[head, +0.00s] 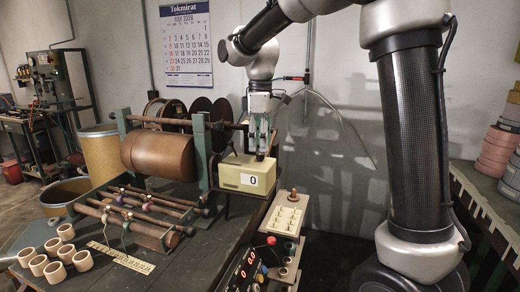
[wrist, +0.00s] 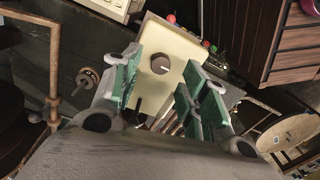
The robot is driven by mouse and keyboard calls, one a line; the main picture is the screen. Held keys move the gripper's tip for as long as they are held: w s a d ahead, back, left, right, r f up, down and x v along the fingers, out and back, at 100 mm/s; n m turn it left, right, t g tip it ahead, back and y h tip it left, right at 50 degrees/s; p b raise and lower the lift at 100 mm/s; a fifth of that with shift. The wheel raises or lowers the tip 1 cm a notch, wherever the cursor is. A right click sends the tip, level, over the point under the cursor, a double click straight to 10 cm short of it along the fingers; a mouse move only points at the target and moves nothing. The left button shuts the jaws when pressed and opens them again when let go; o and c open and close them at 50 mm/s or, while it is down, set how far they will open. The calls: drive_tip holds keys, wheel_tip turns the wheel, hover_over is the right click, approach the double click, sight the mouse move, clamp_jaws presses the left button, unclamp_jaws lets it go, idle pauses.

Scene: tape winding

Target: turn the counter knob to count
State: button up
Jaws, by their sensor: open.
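The counter is a cream box (head: 240,171) with a white display reading 0, standing beside the winding machine in the head view. In the wrist view its cream face (wrist: 177,48) carries a round grey knob (wrist: 160,64) with a light mark on it. My gripper (head: 261,148) hangs down over the counter in the head view, its fingertips hiding part of its top. In the wrist view my gripper (wrist: 165,72) is open, its green-padded fingers on either side of the knob. I see a gap between the knob and each finger; whether the tips reach its height is unclear.
The brown drum (head: 160,155) of the winding machine stands left of the counter. A control panel (head: 248,265) with red digits and a box with pale buttons (head: 287,217) are in front. Several cardboard cores (head: 55,250) lie on the bench at left.

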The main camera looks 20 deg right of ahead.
wheel_tip(320, 180, up, 9)
drive_tip(key=shift+w, duration=0.1)
idle(0.4)
drive_tip(key=m, duration=0.4)
hover_over(262, 154)
wheel_tip(262, 154, down, 4)
drive_tip(key=shift+f, duration=0.1)
drive_tip(key=s+d+f+m+t, duration=0.2)
drive_tip(key=s+d+m, duration=0.2)
drive_tip(key=s, duration=0.9)
drive_tip(key=s+d+f+m+t, duration=0.2)
drive_tip(key=s+d+f+m, duration=0.1)
drive_tip(key=s+d, duration=0.7)
drive_tip(key=s+m, duration=0.1)
drive_tip(key=s, duration=0.2)
drive_tip(key=shift+d+m+t, duration=0.3)
drive_tip(key=shift+m, duration=0.1)
